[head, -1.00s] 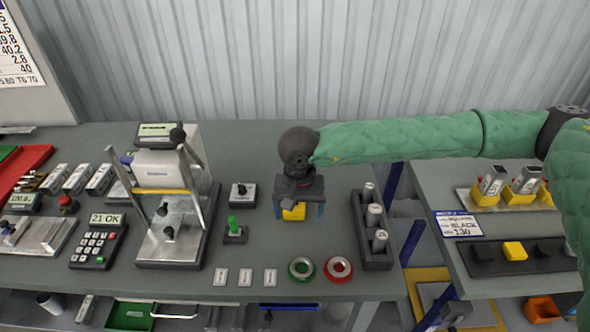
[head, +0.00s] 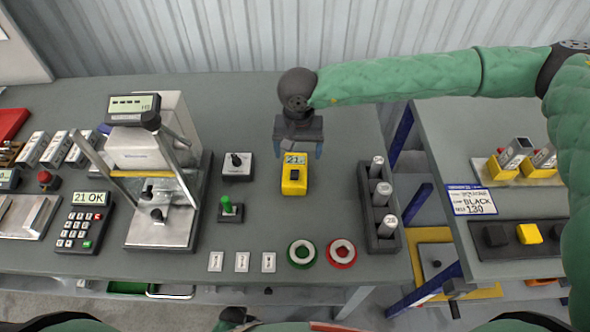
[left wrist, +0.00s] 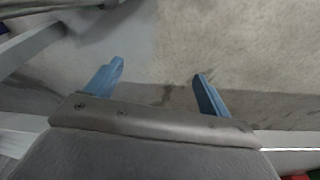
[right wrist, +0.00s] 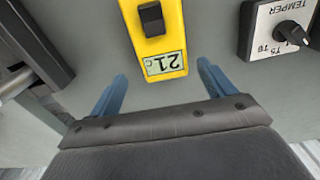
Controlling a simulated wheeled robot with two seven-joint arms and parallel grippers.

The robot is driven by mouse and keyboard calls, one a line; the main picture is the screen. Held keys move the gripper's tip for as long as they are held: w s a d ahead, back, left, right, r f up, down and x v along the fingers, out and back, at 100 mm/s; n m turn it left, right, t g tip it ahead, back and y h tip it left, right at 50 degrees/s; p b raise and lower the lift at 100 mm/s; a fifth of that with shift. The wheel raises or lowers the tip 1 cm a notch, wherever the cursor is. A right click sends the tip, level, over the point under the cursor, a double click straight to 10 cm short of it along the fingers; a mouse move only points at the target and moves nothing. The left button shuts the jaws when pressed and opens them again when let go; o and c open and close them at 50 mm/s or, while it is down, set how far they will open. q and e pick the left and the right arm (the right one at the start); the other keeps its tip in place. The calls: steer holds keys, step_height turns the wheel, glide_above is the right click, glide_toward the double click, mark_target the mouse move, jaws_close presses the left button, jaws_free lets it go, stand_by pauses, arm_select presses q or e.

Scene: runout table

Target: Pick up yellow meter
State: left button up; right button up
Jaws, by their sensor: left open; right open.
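The yellow meter (head: 294,181) lies on the grey table, with a small display reading 21 and a dark switch. My right gripper (head: 298,153) is open just behind and above the meter's display end in the head view. In the right wrist view the meter (right wrist: 158,42) lies ahead of the open right gripper (right wrist: 162,82), its display end closest to the fingers and nothing between them. My left gripper (left wrist: 160,84) is open and empty over a pale floor, away from the table top.
A TEMPER knob box (head: 237,166) and a green-lever switch (head: 230,208) stand left of the meter. A dark rack of grey cylinders (head: 378,216) is to its right. A test stand (head: 160,220) is further left.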

mark_target(295, 160)
steer(key=f+p, duration=0.3)
steer(key=shift+s+a+f, duration=0.25)
steer(key=shift+a+f, duration=0.05)
steer(key=shift+a, duration=0.05)
steer(key=shift+f, duration=0.65)
arm_select(q)
steer(key=s+a+f, duration=0.3)
steer(key=f, duration=0.3)
steer(key=shift+f, duration=0.25)
arm_select(e)
steer(key=c, duration=1.3)
arm_select(q)
steer(key=shift+s, duration=0.1)
arm_select(e)
steer(key=shift+r, duration=0.1)
